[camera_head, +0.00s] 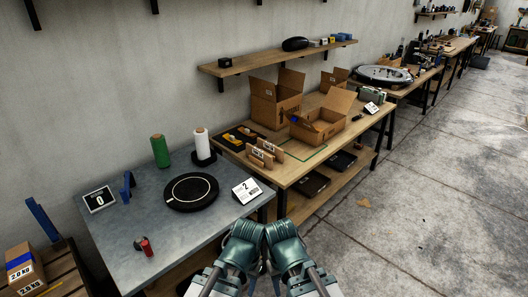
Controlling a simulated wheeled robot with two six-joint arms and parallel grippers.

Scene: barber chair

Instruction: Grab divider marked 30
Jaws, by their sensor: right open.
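Two small upright wooden boards with white labels, which look like dividers, stand at the near left of the wooden table: a front one (259,158) and one behind it (271,151). Their label marks are too small to read, so I cannot tell which is marked 30. My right gripper (281,235) is at the bottom centre, open, and well short of the boards. My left gripper (247,235) is close beside it on the left; its jaws cannot be made out. Neither touches the boards.
The wooden table (330,150) also carries open cardboard boxes (276,103) and a black tray (240,136). A grey table (130,210) at left holds a round black turntable (192,191), green and white rolls and number cards.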

